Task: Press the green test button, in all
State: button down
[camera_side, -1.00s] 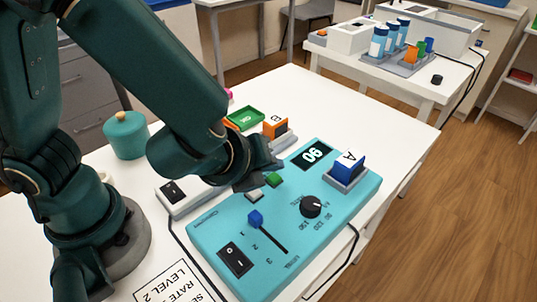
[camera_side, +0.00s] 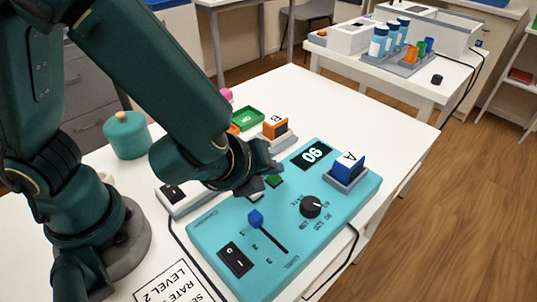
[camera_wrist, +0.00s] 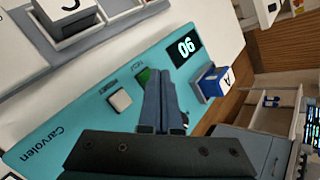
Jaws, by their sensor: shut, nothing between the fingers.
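The green test button (camera_side: 273,181) sits on the turquoise machine panel (camera_side: 215,226), below the display (camera_side: 312,154) that reads 90. My gripper (camera_side: 268,168) is shut and empty, low over the panel close beside the button. In the wrist view the shut fingers (camera_wrist: 154,76) cover part of the green button (camera_wrist: 142,78), which shows at their left edge. I cannot tell whether the fingertips touch it. A pale square button (camera_wrist: 120,100) lies left of the fingers in the wrist view. In the side view it is mostly hidden by my gripper.
The panel carries a blue-knobbed lever (camera_side: 256,219), a black dial (camera_side: 311,207), a rocker switch (camera_side: 236,259) and a blue block marked A (camera_side: 347,166). An orange block marked B (camera_side: 275,128) and a green tray (camera_side: 248,118) stand behind. A teal pot (camera_side: 126,135) is at left.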

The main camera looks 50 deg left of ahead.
aim_at(272, 181)
jog(key=shift+f, duration=0.45)
dwell(0.4)
dwell(0.3)
jog(key=shift+r, duration=0.9)
jog(key=shift+r, duration=0.1)
jog(key=shift+r, duration=2.4)
